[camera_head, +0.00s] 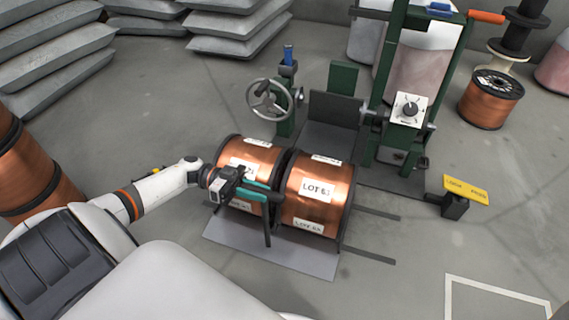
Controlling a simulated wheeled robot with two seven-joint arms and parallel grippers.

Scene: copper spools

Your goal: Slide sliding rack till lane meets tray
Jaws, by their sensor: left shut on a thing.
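Two copper spools, one on the left (256,160) and one on the right (319,190) marked LOT 63, lie side by side on what looks like the sliding rack, a low grey plate (290,262). My left gripper (262,192) is in front of the left spool. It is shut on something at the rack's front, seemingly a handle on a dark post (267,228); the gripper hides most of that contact. A dark grey tray (332,138) stands behind the spools. How the rack's lanes line up with the tray is hidden by the spools. My right gripper is out of view.
A green stand with a handwheel (268,100) is behind the left spool. A green frame with a dial box (408,109) stands right of the tray. Dark floor rails (368,254) extend right of the rack. A yellow sign (466,189) stands farther right.

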